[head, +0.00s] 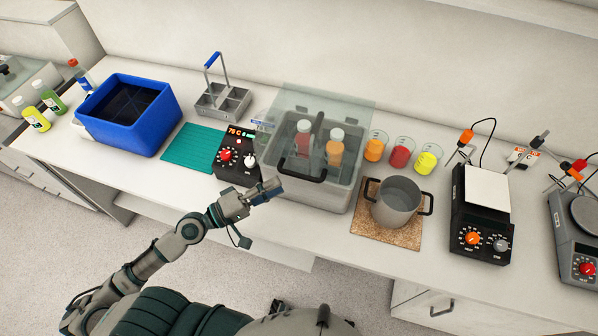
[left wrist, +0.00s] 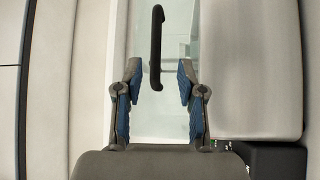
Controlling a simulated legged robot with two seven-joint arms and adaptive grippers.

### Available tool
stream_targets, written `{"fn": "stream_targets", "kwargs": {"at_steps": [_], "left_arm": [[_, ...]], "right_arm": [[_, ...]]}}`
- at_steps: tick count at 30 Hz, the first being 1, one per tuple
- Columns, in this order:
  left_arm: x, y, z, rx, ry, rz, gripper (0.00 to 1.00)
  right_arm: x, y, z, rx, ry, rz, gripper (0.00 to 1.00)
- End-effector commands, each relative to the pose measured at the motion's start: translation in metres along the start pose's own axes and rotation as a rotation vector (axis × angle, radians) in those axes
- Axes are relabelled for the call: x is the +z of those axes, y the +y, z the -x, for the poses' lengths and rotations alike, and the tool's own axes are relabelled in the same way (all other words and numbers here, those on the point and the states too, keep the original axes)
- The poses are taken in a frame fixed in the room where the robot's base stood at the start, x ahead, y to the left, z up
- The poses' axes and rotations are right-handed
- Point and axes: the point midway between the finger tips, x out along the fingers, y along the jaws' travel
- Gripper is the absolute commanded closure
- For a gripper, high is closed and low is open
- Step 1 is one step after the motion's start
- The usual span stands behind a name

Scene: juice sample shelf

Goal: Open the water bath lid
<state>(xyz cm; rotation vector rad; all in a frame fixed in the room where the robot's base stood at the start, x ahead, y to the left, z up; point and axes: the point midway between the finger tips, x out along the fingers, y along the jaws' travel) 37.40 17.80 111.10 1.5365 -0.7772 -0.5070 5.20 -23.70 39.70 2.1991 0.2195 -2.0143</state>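The grey water bath (head: 337,201) stands mid-bench with two bottles inside, one red (head: 302,140) and one orange (head: 335,151). A clear lid panel (head: 325,97) shows over and behind its back; its exact angle is hard to tell. A black handle (head: 302,172) lies along the front rim. My left gripper (head: 269,190) is in front of the bath's front left corner, below and left of that handle. In the left wrist view its fingers (left wrist: 158,78) are open and empty. The black handle (left wrist: 156,48) appears between and beyond the fingertips, apparently untouched. My right gripper is out of view.
A control box (head: 237,154) with red and white knobs stands left of the bath. A pot (head: 396,204) on a cork mat stands to the right. Several beakers stand behind the pot. A blue bin (head: 128,137) and green mat (head: 196,147) are further left.

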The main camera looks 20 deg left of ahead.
Motion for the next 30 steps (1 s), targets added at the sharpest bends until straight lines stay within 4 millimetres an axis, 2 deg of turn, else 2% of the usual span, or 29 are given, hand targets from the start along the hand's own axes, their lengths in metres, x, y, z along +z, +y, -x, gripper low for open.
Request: {"fn": "stream_targets", "kwargs": {"at_steps": [1,3,9,13,18,26,30], "left_arm": [[-0.002,0.01,-0.009,0.003,-0.001,-0.004,0.61],[-0.001,0.01,-0.019,0.002,-0.003,-0.007,0.61],[0.0,0.011,-0.051,0.003,-0.002,-0.006,0.61],[-0.001,0.007,-0.066,0.002,0.001,-0.004,0.61],[0.001,0.004,-0.074,0.0,-0.002,-0.005,0.61],[0.001,0.002,-0.075,0.0,-0.002,-0.004,0.61],[0.001,0.002,-0.075,-0.001,-0.002,-0.004,0.93]], "right_arm": [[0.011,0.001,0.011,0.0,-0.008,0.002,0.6],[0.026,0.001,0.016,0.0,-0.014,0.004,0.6],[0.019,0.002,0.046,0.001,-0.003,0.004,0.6],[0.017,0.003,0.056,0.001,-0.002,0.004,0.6],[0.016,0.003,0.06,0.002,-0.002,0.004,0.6],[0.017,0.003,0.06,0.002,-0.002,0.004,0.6],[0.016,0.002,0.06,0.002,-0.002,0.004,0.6]]}}
